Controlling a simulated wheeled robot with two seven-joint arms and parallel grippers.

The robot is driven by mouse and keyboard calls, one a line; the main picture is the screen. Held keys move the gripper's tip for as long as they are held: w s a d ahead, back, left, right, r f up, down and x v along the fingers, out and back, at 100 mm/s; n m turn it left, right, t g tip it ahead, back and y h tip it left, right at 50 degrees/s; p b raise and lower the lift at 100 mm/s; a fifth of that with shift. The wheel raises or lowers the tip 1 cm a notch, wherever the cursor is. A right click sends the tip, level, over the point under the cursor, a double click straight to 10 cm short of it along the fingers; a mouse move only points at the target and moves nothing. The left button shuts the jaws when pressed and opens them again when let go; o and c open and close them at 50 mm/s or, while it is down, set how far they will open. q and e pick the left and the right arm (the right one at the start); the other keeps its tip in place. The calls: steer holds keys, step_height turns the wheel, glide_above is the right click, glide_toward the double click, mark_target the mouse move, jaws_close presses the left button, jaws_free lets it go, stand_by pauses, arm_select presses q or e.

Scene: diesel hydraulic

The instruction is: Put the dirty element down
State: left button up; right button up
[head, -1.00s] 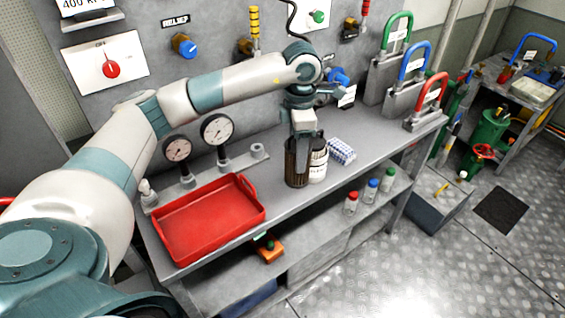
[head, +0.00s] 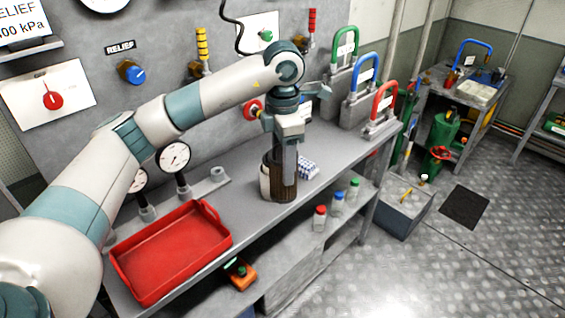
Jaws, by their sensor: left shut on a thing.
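The dirty element (head: 283,184), a dark brown ribbed cylinder, is upright at the middle of the workbench (head: 232,183), close to its front edge. My left gripper (head: 287,160) comes down from above and is shut on it. I cannot tell whether its base touches the bench top. A white canister (head: 264,182) stands just behind and left of it, partly hidden by it. My right gripper is not in view.
A red tray (head: 172,250) lies on the bench to the left. A blue-and-white patterned block (head: 308,168) is right of the element. Padlock-shaped items with green, blue and red shackles (head: 384,100) stand farther right. Small bottles (head: 337,203) are on the shelf below. Gauges (head: 174,157) stand behind.

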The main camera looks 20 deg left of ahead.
mark_target(282, 193)
arm_select(q)
steer(key=m, duration=0.1)
steer(key=s+m, duration=0.1)
steer(key=shift+d+f+m, duration=0.25)
steer(key=shift+f+m, duration=0.05)
steer(key=shift+f, duration=0.1)
steer(key=s+f+m, duration=0.1)
steer(key=m, duration=0.2)
steer(key=s+d+f+m, duration=0.1)
steer(key=s+m, duration=0.1)
steer(key=m, duration=0.1)
steer(key=s+d+f+m, duration=0.1)
steer(key=s+m, duration=0.1)
steer(key=m, duration=0.1)
steer(key=shift+m, duration=0.4)
steer(key=s+d+f+m, duration=0.1)
steer(key=s+f+m, duration=0.2)
steer(key=s+m, duration=0.5)
steer(key=m, duration=0.6)
steer(key=shift+s+d+f, duration=0.3)
steer(key=shift+f, duration=0.05)
steer(key=shift+d, duration=0.1)
